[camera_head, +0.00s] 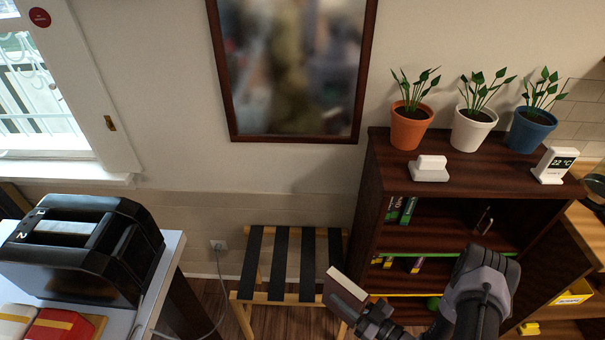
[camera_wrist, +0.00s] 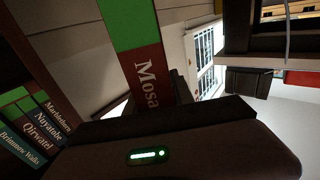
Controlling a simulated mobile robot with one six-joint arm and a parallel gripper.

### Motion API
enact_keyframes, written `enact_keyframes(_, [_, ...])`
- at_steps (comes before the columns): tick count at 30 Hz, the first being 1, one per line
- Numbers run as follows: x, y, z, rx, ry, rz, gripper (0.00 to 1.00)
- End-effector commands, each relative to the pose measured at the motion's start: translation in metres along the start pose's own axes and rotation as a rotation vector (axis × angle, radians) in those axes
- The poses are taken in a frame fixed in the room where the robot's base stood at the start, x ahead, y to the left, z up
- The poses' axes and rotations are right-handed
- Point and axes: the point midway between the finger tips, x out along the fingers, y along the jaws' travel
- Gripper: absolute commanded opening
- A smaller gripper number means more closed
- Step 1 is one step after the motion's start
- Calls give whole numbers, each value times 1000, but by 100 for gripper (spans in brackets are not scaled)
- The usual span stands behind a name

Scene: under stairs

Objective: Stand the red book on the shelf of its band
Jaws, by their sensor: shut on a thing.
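My gripper (camera_head: 368,314) is shut on a dark red book (camera_head: 346,289), held tilted in front of the bookcase's left side. In the wrist view the red book's spine (camera_wrist: 149,84) shows a green band and the white letters "Mosa"; the rest of the title is hidden. The dark wooden bookcase (camera_head: 383,175) has a shelf with a green edge strip (camera_head: 458,254) and a lower one with a yellow edge strip (camera_head: 405,294). Green-banded books (camera_head: 401,210) stand at the left of the green-strip shelf. Yellow-banded books (camera_head: 402,264) stand below. My arm hides part of the lower shelves.
Potted plants (camera_head: 410,129), a white block (camera_head: 430,170) and a temperature display (camera_head: 556,165) stand on the bookcase top. A slatted rack (camera_head: 282,265) stands left of the bookcase. A black machine (camera_head: 80,250) sits on the left table. The green-strip shelf's middle looks free.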

Motion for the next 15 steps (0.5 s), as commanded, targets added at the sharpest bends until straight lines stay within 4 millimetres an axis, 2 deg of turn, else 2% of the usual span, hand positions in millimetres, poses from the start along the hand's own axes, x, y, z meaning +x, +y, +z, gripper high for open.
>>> enact_keyframes(5, [9,34,-70,-8,6,-42,0])
enact_keyframes(7, [13,44,-104,-9,4,-64,0])
enact_keyframes(12, [18,54,-188,-6,-8,-114,0])
enact_keyframes(15, [19,52,-215,-2,-16,-130,0])
